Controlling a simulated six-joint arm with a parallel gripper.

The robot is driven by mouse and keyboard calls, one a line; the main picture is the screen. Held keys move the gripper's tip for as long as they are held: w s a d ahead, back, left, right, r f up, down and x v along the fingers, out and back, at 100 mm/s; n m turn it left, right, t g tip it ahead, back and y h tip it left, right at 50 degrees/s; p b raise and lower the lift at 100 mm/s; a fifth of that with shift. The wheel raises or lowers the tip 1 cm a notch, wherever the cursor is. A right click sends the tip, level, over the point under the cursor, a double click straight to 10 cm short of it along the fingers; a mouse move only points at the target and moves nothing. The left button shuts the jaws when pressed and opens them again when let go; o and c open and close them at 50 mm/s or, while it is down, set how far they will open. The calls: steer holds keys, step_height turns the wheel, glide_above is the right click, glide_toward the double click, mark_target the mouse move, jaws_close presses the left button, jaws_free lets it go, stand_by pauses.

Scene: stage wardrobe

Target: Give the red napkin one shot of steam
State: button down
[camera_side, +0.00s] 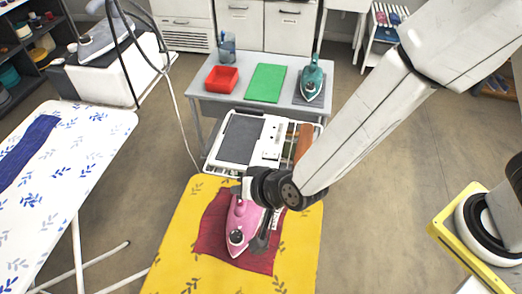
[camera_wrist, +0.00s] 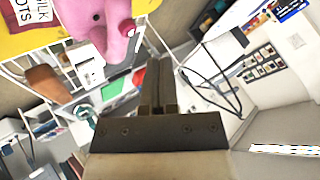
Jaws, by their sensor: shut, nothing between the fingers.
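The red napkin (camera_side: 211,230) lies flat on the yellow patterned ironing board (camera_side: 180,255). A pink iron (camera_side: 240,222) rests on the napkin, its nose toward the front of the picture. My gripper (camera_side: 262,240) is beside the iron on its right, low over the napkin, and partly hides the iron's rear. In the wrist view the shut fingers (camera_wrist: 154,85) are empty, with the pink iron (camera_wrist: 95,22) at the top left. I cannot tell whether the fingers touch the iron.
Behind the board stands a white unit with a grey pad (camera_side: 241,140). A white ironing board (camera_side: 75,150) with a blue cloth (camera_side: 28,147) is at left.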

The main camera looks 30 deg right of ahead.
mark_target(245, 204)
steer(key=shift+r, duration=1.65)
steer(key=w+d+r+n+g, duration=0.2)
steer(key=d+n+g, duration=0.1)
steer(key=d, duration=1.2)
steer(key=s+d+n+g+h, duration=0.1)
steer(key=s+d, duration=0.3)
steer(key=d, duration=0.4)
steer(key=s+d+g+h, duration=0.2)
steer(key=s+d, duration=0.1)
steer(key=d, duration=0.5)
steer(key=shift+s+n, duration=0.4)
